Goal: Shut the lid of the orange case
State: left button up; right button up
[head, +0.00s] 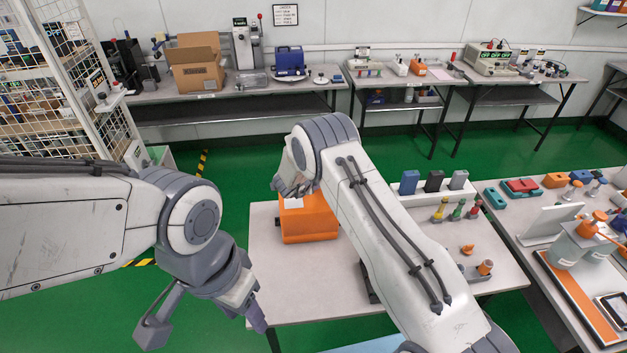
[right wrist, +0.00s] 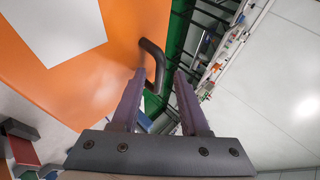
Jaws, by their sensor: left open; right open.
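The orange case (head: 310,224) stands on the table before me, partly hidden by my right wrist in the head view. In the right wrist view a broad orange face of the case (right wrist: 115,65) with a white label fills the upper left. A dark bent handle (right wrist: 157,66) stands out from its edge, close to the left fingertip. My right gripper (right wrist: 160,88) is open, its fingertips by the handle; I cannot tell if they touch it. How far the lid stands open is unclear. My left gripper (head: 204,326) is open and empty, left of the table.
The table (head: 276,278) also holds upright blue, black and grey blocks (head: 433,182) and small coloured pieces on the right. A back bench holds a cardboard box (head: 196,68). The table's left front is bare.

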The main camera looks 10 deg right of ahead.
jog(key=b+v, duration=0.2)
jog(key=v, duration=0.8)
jog(key=shift+r+b, duration=0.15)
jog(key=shift+b, duration=0.15)
jog(key=shift+s, duration=0.15)
